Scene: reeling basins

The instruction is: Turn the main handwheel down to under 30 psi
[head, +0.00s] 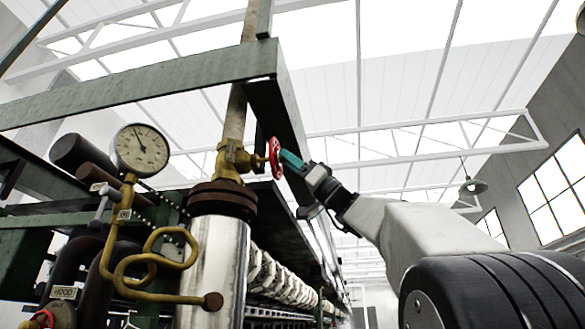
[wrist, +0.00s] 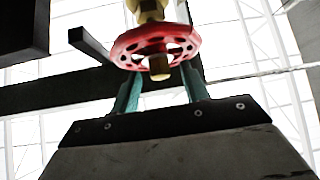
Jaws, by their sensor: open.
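The main handwheel (head: 274,158) is red and sits on a brass valve (head: 234,160) on the vertical pipe. My gripper (head: 290,160) is right beside the wheel, on its right. In the wrist view the red wheel (wrist: 155,46) is large and faces me, with holes in its face and a brass stem end at its middle. The teal fingers of my open gripper (wrist: 160,85) stand apart at its left and right edges; I cannot tell whether they touch the rim. The round pressure gauge (head: 142,150) has a needle pointing up and slightly left; its numbers are too small to read.
A green steel frame (head: 160,86) runs above and behind the valve. A coiled brass gauge pipe (head: 155,262) and a shiny metal column (head: 213,272) stand below. A smaller red handwheel (head: 42,319) shows at bottom left.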

